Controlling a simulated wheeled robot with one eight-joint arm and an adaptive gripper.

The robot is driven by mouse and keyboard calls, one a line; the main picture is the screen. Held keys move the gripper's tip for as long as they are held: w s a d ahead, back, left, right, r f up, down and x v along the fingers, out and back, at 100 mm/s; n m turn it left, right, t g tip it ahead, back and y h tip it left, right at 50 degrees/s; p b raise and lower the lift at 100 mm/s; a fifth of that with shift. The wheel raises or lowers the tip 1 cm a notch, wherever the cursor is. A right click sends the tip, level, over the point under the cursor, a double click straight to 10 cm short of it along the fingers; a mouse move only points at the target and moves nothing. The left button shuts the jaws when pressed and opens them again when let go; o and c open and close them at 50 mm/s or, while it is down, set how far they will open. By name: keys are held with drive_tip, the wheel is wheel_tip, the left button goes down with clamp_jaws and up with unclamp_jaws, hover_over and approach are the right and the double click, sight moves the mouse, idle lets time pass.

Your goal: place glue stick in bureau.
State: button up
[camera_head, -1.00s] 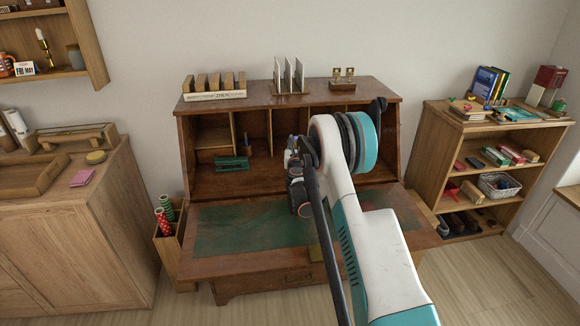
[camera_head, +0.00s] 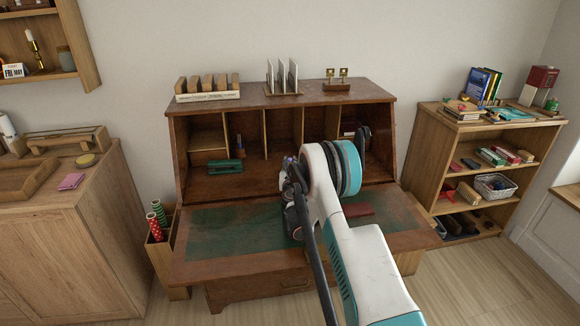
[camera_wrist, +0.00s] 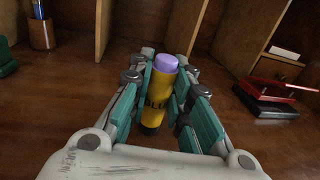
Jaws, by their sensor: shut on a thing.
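In the wrist view a yellow glue stick (camera_wrist: 156,98) with a purple top and a dark lower end stands roughly upright between the teal fingers of my gripper (camera_wrist: 165,100). The gripper is shut on it. The bureau (camera_head: 215,219) has its desk flap down, with a green inlay and a row of compartments at the back. In the head view my gripper (camera_head: 290,190) is over the flap in front of the compartments, and my arm hides part of it. The glue stick is too small and covered there to tell clearly. Whether its base touches the wood is unclear.
A green stapler-like object (camera_head: 225,166) and a pen cup (camera_wrist: 42,33) sit at the left of the bureau interior. Red and black items (camera_wrist: 270,98) lie to the right. Wooden dividers (camera_wrist: 191,48) stand behind the glue stick. Bare wood surrounds the gripper.

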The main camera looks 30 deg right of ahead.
drive_tip(key=shift+f, duration=0.15)
drive_tip(key=o, duration=0.9)
